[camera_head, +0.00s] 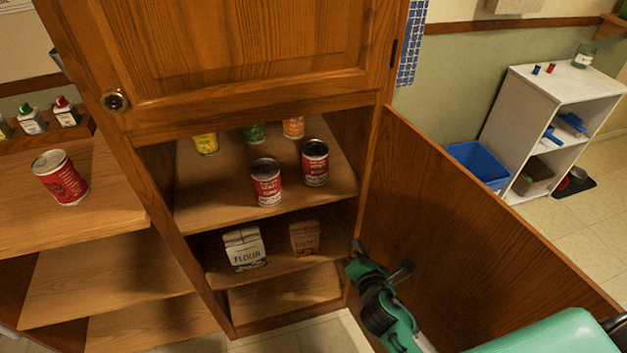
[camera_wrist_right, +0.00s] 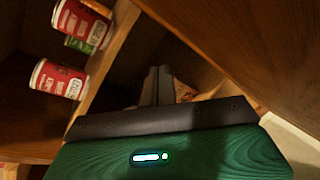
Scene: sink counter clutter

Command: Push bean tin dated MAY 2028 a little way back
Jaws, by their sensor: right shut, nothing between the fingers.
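Two red-labelled tins stand upright on the upper shelf of the open cabinet in the head view: a front one (camera_head: 267,183) and one to its right and slightly behind (camera_head: 314,163). Both tins show tilted in the wrist view (camera_wrist_right: 58,79) (camera_wrist_right: 82,22). A third red tin (camera_head: 60,178) stands on the left shelf. My right gripper (camera_head: 358,247) is shut and empty, below and right of the cabinet tins, near the open door. Its fingers show together in the wrist view (camera_wrist_right: 157,84). My left gripper is out of view.
Yellow (camera_head: 206,144), green (camera_head: 254,133) and orange (camera_head: 293,127) tins stand behind the red ones. A flour bag (camera_head: 244,249) and another bag (camera_head: 304,238) sit on the shelf below. The open door (camera_head: 465,220) bounds the right side; the upper door (camera_head: 240,60) is shut.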

